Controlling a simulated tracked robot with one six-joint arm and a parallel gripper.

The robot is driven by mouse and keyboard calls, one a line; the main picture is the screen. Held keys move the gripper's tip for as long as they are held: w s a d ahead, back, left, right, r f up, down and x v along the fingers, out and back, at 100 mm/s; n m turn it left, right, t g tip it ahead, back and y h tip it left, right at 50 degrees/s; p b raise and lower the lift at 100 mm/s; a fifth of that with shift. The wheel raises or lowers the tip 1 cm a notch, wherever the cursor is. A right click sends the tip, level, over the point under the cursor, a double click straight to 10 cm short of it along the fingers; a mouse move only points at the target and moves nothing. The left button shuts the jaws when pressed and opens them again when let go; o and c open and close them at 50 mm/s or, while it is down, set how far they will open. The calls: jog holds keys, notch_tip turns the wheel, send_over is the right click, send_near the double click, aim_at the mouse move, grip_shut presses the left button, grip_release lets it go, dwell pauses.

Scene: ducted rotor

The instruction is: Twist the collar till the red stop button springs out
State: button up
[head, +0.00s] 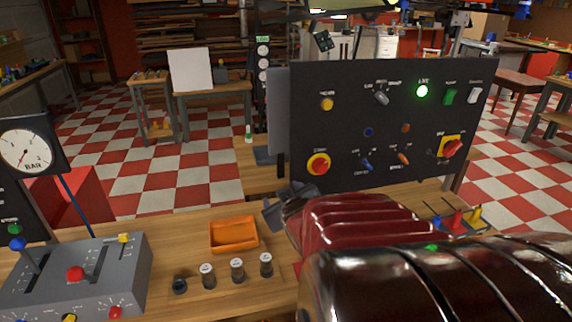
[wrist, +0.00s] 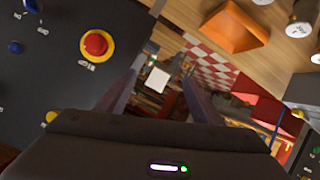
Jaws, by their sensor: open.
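The red stop button (head: 318,164) with its yellow collar sits at the lower left of the black upright panel (head: 380,110). In the wrist view the red button (wrist: 97,43) and its yellow collar (wrist: 84,57) show at upper left, beside my fingers and not between them. My gripper (head: 284,203) is below and a little left of the button in the head view. It is open and empty, apart from the panel as far as I can see. Whether the button is pressed in cannot be told.
The panel also carries a red rotary switch on yellow (head: 452,147), a lit green lamp (head: 422,91) and several toggles. An orange tray (head: 234,235) and several small jars (head: 237,270) stand on the bench. A grey console (head: 80,280) is at left.

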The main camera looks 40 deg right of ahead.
jog(key=s+a+n+g+y, duration=0.1)
jog(key=s+a, duration=0.5)
jog(key=a, duration=0.9)
jog(key=s+a+r+n+g+y, duration=0.1)
jog(key=s+a+g+y, duration=0.3)
jog(key=a, duration=1.1)
jog(key=shift+s+a+r+y, duration=0.15)
jog(key=shift+s+a+y, duration=0.2)
jog(key=shift+s+y, duration=0.65)
jog(key=shift+c, duration=0.7)
